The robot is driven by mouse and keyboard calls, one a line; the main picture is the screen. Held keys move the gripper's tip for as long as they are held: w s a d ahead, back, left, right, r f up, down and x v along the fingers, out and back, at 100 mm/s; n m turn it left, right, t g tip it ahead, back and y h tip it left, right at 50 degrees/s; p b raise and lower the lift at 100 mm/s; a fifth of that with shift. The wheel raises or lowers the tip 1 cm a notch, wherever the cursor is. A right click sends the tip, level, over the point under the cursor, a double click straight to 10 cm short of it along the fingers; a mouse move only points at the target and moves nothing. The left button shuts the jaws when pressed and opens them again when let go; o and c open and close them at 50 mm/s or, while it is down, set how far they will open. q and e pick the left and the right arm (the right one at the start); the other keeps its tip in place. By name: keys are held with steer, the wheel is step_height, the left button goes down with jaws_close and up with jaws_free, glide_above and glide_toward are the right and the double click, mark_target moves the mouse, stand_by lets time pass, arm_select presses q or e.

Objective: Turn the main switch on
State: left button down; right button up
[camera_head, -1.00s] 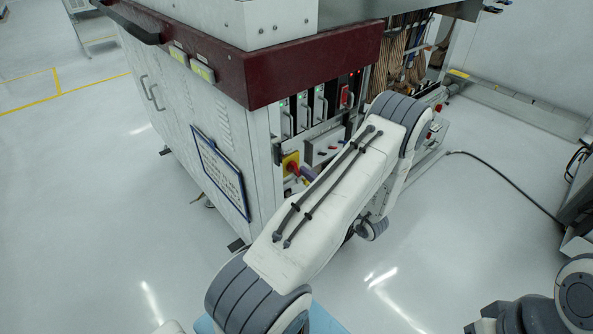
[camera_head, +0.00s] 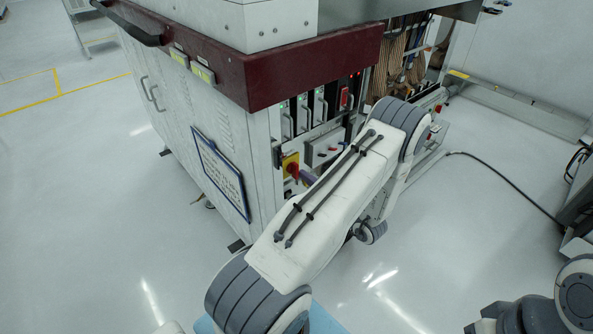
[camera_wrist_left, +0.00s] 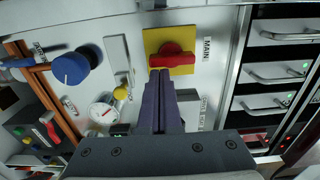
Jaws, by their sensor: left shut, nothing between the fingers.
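The main switch is a red rotary knob (camera_wrist_left: 172,56) on a yellow square plate (camera_wrist_left: 184,36), beside a "MAIN" label, in the left wrist view. In the head view the knob (camera_head: 292,169) shows on the cabinet's front. My left gripper (camera_wrist_left: 160,74) is shut and empty, its dark fingers pressed together. Its tips are at the lower left part of the knob in the wrist view; I cannot tell whether they touch it. In the head view the gripper (camera_head: 305,177) is partly hidden behind my left arm. My right gripper is not in view.
A blue knob (camera_wrist_left: 70,68) and a round gauge (camera_wrist_left: 103,112) sit on the same panel. Handled modules (camera_wrist_left: 283,72) with green lights are beside it. The cabinet's dark red ledge (camera_head: 262,73) overhangs the panel. A black cable (camera_head: 505,178) lies on open floor.

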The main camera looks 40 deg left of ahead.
arm_select(q)
steer(key=d+p, duration=0.1)
steer(key=d, duration=0.6)
steer(key=shift+s, duration=0.25)
stand_by(0.3)
steer(key=d, duration=1)
steer(key=shift+s+d+p, duration=0.2)
steer(key=shift+s+p, duration=0.15)
steer(key=shift+s, duration=0.05)
steer(key=shift+w, duration=0.1)
